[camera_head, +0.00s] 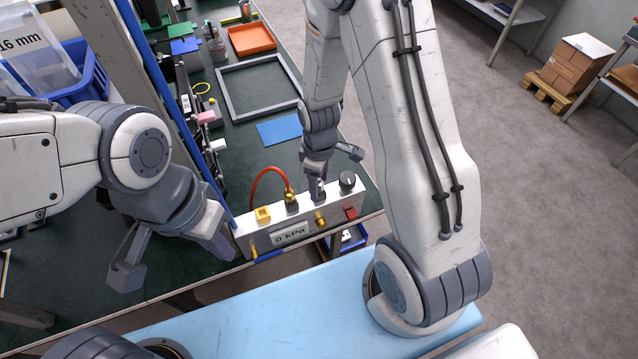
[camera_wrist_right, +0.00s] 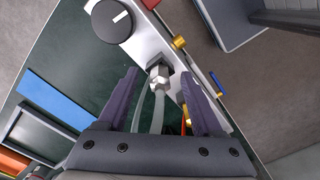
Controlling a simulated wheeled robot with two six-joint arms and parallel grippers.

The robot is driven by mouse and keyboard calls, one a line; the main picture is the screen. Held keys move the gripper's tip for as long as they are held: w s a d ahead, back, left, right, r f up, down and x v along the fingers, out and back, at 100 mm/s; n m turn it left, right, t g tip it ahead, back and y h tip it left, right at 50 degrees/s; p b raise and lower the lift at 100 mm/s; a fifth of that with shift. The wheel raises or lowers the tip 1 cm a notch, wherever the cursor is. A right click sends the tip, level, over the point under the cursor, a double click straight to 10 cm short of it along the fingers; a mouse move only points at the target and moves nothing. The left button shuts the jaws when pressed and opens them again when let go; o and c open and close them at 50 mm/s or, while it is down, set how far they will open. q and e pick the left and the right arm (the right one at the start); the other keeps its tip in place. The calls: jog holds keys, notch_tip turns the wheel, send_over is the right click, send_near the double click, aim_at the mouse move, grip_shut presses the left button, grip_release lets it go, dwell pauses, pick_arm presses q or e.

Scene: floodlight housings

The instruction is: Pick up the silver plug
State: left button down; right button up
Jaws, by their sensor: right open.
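The silver plug (camera_wrist_right: 159,76) sits on the metal pressure box (camera_head: 290,232), between a black knob and brass fittings, with a grey hose running from it towards my wrist. My right gripper (camera_wrist_right: 162,92) is open, its fingers on either side of the plug with visible gaps. In the head view my right gripper (camera_head: 322,172) is above the box, left of the black knob, and mostly hides the plug. My left gripper (camera_head: 172,258) is open and empty, with one finger close to the left end of the box.
The box bears a red hose (camera_head: 265,172), a black knob (camera_head: 347,180), a red switch (camera_head: 351,213) and a display reading 0 kPa (camera_head: 290,235). Behind lie a blue sheet (camera_head: 279,130), a grey frame (camera_head: 231,104) and an orange tray (camera_head: 251,40). Clutter lines the table's left side.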

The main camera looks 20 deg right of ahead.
jog(key=shift+f, duration=0.2)
grip_shut()
jog(key=shift+r, duration=0.1)
